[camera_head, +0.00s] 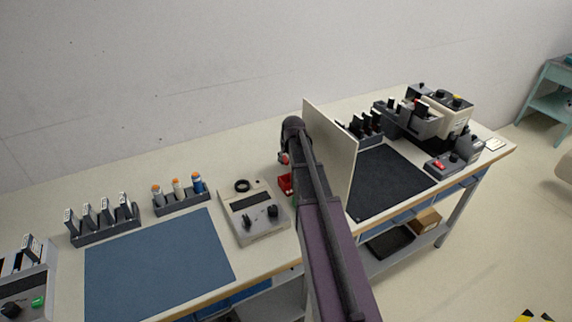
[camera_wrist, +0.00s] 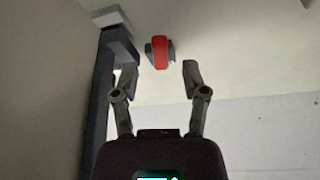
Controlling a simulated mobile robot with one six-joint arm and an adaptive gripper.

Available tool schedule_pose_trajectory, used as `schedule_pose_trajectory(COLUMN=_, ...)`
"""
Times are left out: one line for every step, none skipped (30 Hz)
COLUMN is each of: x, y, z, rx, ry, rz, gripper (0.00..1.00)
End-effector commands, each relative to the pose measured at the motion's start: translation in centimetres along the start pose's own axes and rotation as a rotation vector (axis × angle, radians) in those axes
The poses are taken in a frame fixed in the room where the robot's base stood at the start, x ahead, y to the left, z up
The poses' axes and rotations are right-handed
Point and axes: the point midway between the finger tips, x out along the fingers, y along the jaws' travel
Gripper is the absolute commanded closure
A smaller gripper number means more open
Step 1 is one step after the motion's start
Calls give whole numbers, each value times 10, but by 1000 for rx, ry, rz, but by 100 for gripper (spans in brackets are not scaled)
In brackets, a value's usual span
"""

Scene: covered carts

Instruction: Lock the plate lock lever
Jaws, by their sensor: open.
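In the wrist view, a red lever-like part (camera_wrist: 161,52) with a dark grey mount behind it stands out from a pale surface. I cannot tell for sure that it is the plate lock lever. My gripper (camera_wrist: 160,76) is open, its two fingers spread to either side below the red part in the picture. Nothing is between the fingertips, and contact does not show. In the head view my arm hides most of the gripper's surroundings; a small red thing (camera_head: 285,184) shows just left of the arm.
An upright pale panel (camera_head: 335,150) stands on the bench right of my arm. Left are a grey control box (camera_head: 255,222), a blue mat (camera_head: 155,268) and racks (camera_head: 105,224). Right are a black mat (camera_head: 390,180) and several devices (camera_head: 440,115). The blue mat is clear.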

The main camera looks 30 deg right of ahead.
Motion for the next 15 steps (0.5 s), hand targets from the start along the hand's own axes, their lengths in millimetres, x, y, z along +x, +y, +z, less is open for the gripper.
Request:
schedule_pose_trajectory(x=8, y=0, z=1, rx=0, ry=0, rz=0, gripper=43)
schedule_pose_trajectory(x=10, y=0, z=1, rx=0, ry=0, rz=0, gripper=43)
schedule_pose_trajectory(x=13, y=0, z=1, rx=0, ry=0, rz=0, gripper=43)
schedule_pose_trajectory(x=15, y=0, z=1, rx=0, ry=0, rz=0, gripper=43)
schedule_pose_trajectory(x=17, y=0, z=1, rx=0, ry=0, rz=0, gripper=43)
schedule_pose_trajectory(x=19, y=0, z=1, rx=0, ry=0, rz=0, gripper=43)
schedule_pose_trajectory(x=21, y=0, z=0, rx=0, ry=0, rz=0, gripper=43)
schedule_pose_trajectory(x=22, y=0, z=0, rx=0, ry=0, rz=0, gripper=43)
schedule_pose_trajectory(x=24, y=0, z=0, rx=0, ry=0, rz=0, gripper=43)
schedule_pose_trajectory(x=24, y=0, z=0, rx=0, ry=0, rz=0, gripper=43)
schedule_pose_trajectory(x=25, y=0, z=0, rx=0, ry=0, rz=0, gripper=43)
schedule_pose_trajectory(x=26, y=0, z=0, rx=0, ry=0, rz=0, gripper=43)
schedule_pose_trajectory(x=26, y=0, z=0, rx=0, ry=0, rz=0, gripper=43)
schedule_pose_trajectory(x=27, y=0, z=0, rx=0, ry=0, rz=0, gripper=43)
schedule_pose_trajectory(x=27, y=0, z=0, rx=0, ry=0, rz=0, gripper=43)
